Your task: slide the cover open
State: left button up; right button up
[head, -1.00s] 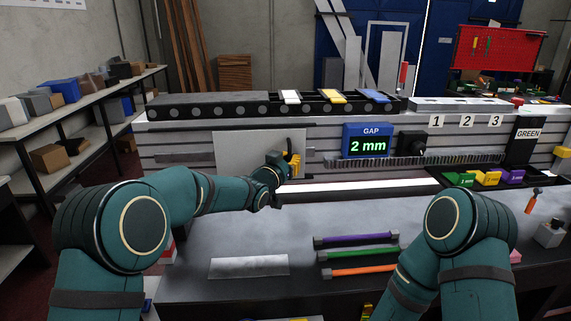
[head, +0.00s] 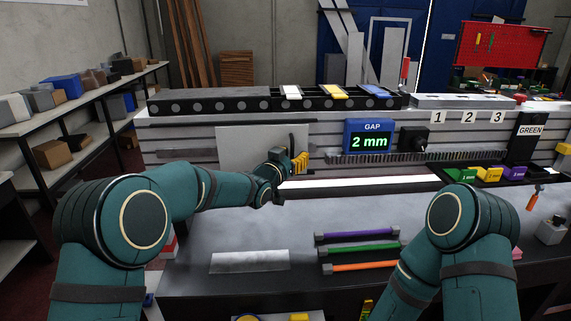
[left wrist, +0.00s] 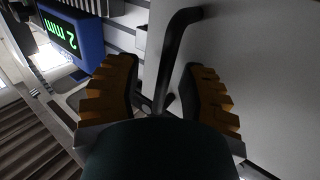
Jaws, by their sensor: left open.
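The cover is a flat light-grey panel (head: 245,146) on the front of the slatted bench wall, with a black bar handle near its right side. My left gripper (head: 300,163) is at the panel's lower right, in front of it. In the left wrist view the black handle (left wrist: 178,45) stands out from the panel and runs down between the two yellow fingers. My left gripper (left wrist: 162,88) is open around the handle, with room on both sides. The handle's lower end is partly hidden by the wrist. My right gripper is out of view; only that arm's links show.
The GAP display (head: 368,137) reads 2 mm, right of the panel, with a black knob (head: 413,141) beside it. A roller rail (head: 215,105) runs above. Purple, green and orange rods (head: 358,251) and a metal plate (head: 249,261) lie on the bench.

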pick_arm(q)
jog(key=v, duration=1.1)
jog(key=shift+s+a, duration=0.2)
jog(key=shift+s, duration=0.1)
